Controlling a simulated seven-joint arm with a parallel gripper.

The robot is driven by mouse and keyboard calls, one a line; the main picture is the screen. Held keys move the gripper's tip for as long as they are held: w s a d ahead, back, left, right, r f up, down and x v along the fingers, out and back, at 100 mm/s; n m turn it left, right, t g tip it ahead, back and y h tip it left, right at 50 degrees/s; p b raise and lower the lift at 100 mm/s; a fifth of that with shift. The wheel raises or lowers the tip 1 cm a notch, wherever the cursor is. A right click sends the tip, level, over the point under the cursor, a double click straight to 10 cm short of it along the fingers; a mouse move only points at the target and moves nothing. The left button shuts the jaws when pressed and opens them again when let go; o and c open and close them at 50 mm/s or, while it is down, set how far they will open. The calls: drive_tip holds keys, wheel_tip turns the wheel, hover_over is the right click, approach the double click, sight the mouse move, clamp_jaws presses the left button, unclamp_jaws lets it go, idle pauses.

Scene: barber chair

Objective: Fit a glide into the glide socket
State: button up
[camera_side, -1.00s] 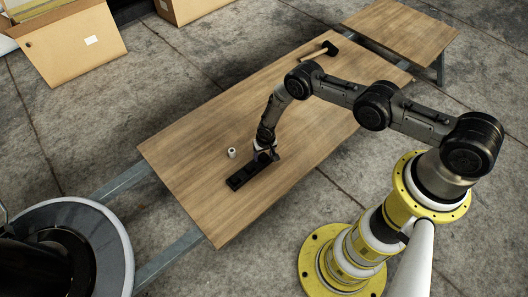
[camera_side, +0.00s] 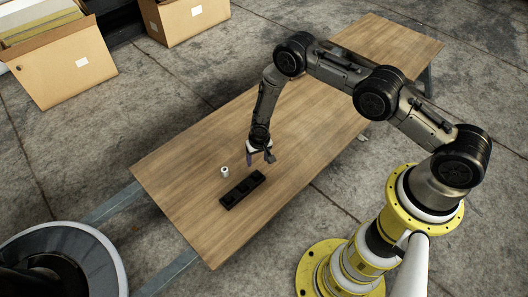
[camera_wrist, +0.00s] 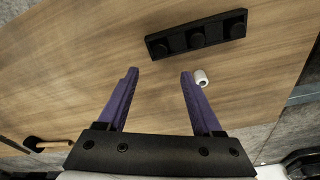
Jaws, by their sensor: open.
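A long black block (camera_side: 235,193) lies on the wooden table; in the wrist view (camera_wrist: 237,33) it carries several dark round shapes in a row. I cannot tell whether these are glides or empty recesses. A small white cylinder (camera_side: 225,172) stands beside the block, with a dark spot at its end in the wrist view (camera_wrist: 201,78). I cannot tell whether it is the glide socket. My gripper (camera_side: 261,158) is open and empty above the table, near the block and apart from it. Its purple fingers (camera_wrist: 160,73) are spread, and the white cylinder shows just beyond the right finger.
The wooden table (camera_side: 185,165) is mostly bare around the block. Cardboard boxes (camera_side: 75,62) stand on the floor behind. A round grey-rimmed base (camera_side: 98,250) is at the lower left.

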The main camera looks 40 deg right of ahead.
wheel_tip(320, 180, up, 22)
drive_tip(key=w+d+t, duration=0.1)
drive_tip(key=w+d, duration=0.2)
drive_tip(key=s+d+r+n+t, duration=0.1)
drive_tip(key=s+r, duration=0.3)
drive_tip(key=r, duration=0.5)
drive_tip(key=s+d+r+n, duration=0.1)
drive_tip(key=s+r, duration=0.3)
drive_tip(key=r, duration=0.5)
drive_tip(key=s+r, duration=1)
drive_tip(key=s, duration=0.2)
drive_tip(key=s+r+n+t, duration=0.1)
drive_tip(key=s+n+t, duration=0.1)
drive_tip(key=s, duration=1.3)
drive_tip(key=shift+s+a+r+n+y, duration=0.3)
drive_tip(key=shift+s+a, duration=0.05)
drive_tip(key=shift+s, duration=0.05)
